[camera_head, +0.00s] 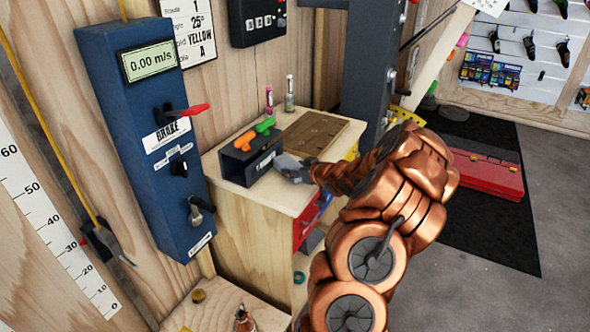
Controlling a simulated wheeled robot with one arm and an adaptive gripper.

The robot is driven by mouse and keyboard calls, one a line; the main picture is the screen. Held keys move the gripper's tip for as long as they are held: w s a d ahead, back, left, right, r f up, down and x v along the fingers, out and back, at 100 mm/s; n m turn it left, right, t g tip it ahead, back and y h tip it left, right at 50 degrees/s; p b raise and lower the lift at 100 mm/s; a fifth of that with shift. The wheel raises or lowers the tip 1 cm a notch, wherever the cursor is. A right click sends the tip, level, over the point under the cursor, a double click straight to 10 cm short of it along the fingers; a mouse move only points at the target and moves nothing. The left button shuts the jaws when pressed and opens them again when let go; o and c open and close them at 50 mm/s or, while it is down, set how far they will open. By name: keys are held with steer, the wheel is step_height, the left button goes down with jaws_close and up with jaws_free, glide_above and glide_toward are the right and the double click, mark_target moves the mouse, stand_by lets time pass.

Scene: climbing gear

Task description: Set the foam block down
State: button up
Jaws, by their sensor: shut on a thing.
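My gripper (292,168) is at the front of a small wooden bench, low over its top and just right of a dark labelled box. It is small and partly turned away in this view. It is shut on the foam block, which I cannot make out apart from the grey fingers. I cannot tell whether the block touches the bench top (283,202). My copper-coloured arm reaches in from the lower right.
The dark box (236,166) carries an orange piece (245,141) and a green piece (265,124). Two small bottles (289,92) stand behind. A brown board (312,132) lies at the back right. A blue brake panel (150,130) rises on the left.

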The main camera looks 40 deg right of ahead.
steer(key=o, duration=1.1)
steer(key=shift+o, duration=0.2)
steer(key=shift+r, duration=0.2)
steer(key=v, duration=1.2)
steer(key=shift+b, duration=0.35)
